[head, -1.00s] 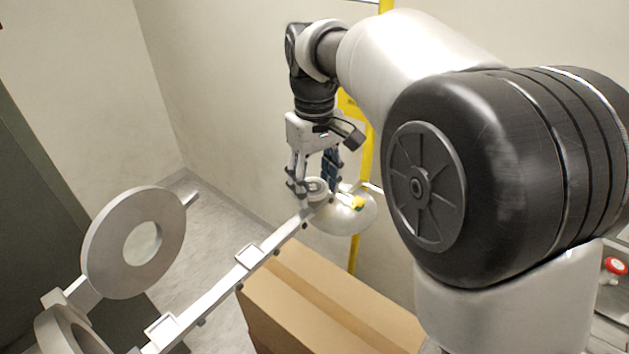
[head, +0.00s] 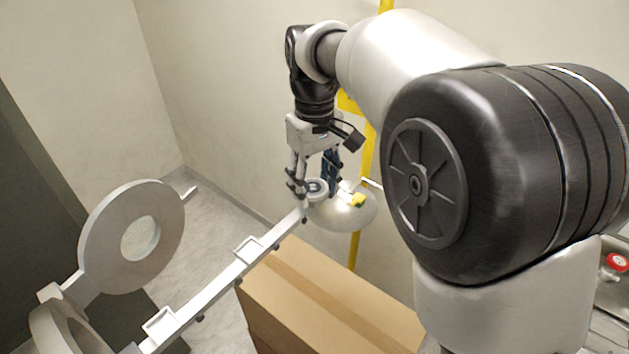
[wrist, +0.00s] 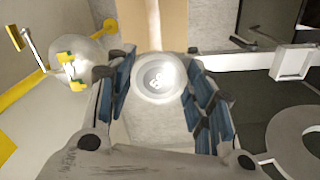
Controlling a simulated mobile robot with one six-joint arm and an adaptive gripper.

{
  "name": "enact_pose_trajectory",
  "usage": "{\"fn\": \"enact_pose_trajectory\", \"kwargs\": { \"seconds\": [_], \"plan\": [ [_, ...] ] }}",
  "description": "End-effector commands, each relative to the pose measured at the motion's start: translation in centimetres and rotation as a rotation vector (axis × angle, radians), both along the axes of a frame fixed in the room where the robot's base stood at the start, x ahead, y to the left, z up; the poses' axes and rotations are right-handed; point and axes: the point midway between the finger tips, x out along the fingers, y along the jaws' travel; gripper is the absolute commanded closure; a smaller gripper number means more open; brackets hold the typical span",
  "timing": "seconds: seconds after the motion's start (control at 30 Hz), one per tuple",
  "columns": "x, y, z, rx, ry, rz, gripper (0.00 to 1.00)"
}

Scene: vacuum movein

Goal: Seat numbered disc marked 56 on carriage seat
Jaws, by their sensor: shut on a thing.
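A pale round disc (head: 316,187) is between the fingers of my gripper (head: 314,192), at the far end of a long grey rail. In the wrist view the disc (wrist: 158,78) sits between the blue finger pads; glare blurs its number. My gripper (wrist: 158,92) is shut on it and points down. The rail carries square open-topped seats, one near its middle (head: 249,250) and one closer to me (head: 161,323). A square seat also shows at right in the wrist view (wrist: 292,62). I cannot tell which is the carriage seat, or whether the disc touches the rail.
A large grey ring (head: 105,240) stands left of the rail, with another partly cut off below it. A brown box (head: 330,300) is under the rail. A pale bowl with yellow fittings (head: 345,215) on a yellow pipe is just behind my gripper.

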Motion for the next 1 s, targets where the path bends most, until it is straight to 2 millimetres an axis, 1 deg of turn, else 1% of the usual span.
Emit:
{"fn": "enact_pose_trajectory", "kwargs": {
  "seconds": [0.43, 0.47, 0.8, 1.0],
  "plan": [
    [0.00, 0.00, -0.72, 0.000, 0.000, 0.000, 0.78],
    [0.01, 0.01, -0.67, 0.000, 0.000, 0.000, 0.50],
    [0.01, 0.01, -0.64, 0.000, 0.000, 0.000, 0.28],
    [0.01, 0.01, -0.64, 0.000, 0.000, 0.000, 0.28]
  ]
}}
